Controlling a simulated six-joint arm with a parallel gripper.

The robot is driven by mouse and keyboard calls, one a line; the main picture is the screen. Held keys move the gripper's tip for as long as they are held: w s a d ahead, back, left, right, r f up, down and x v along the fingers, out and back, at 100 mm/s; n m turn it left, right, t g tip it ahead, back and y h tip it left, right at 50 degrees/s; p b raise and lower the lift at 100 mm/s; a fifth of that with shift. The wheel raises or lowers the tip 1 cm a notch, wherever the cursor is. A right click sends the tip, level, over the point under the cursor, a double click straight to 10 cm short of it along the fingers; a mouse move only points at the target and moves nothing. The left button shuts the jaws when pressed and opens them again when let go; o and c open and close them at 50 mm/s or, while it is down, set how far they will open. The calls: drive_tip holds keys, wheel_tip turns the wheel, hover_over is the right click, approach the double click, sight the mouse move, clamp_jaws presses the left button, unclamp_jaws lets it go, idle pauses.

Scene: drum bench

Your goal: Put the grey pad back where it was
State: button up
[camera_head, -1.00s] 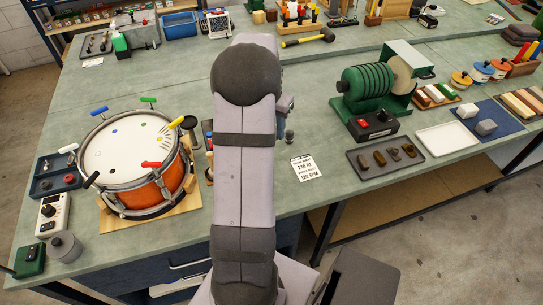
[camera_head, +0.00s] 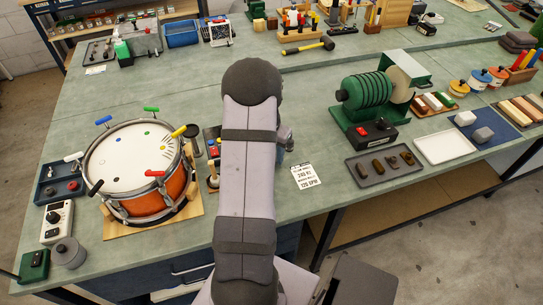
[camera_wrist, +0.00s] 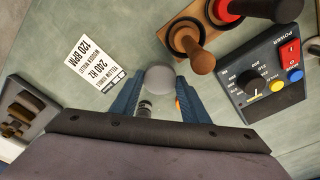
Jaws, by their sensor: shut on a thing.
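A round grey piece (camera_wrist: 160,77), which looks like the grey pad, sits between the blue fingertips of my gripper (camera_wrist: 157,88) in the wrist view. The fingers are shut on it. A small grey cylinder (camera_wrist: 146,107) shows between the fingers nearer the palm; I cannot tell if it is part of the pad. In the head view my own arm hides the fingertips and the pad. I cannot tell how high the pad is above the bench.
A printed card (camera_wrist: 93,62) lies left of the fingers, beside a dark tray (camera_wrist: 38,92). A wooden rack with handles (camera_wrist: 200,45) and a control box (camera_wrist: 262,80) stand to the right. The drum (camera_head: 135,165) is left of my arm; a green machine (camera_head: 370,100) is right.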

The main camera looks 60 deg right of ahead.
drive_tip(key=shift+f, duration=1)
drive_tip(key=shift+f, duration=0.15)
drive_tip(key=o, duration=1.2)
drive_tip(key=shift+o, duration=0.2)
wheel_tip(320, 180, up, 12)
drive_tip(key=a+b, duration=0.1)
drive_tip(key=b, duration=0.1)
drive_tip(key=shift+a, duration=0.2)
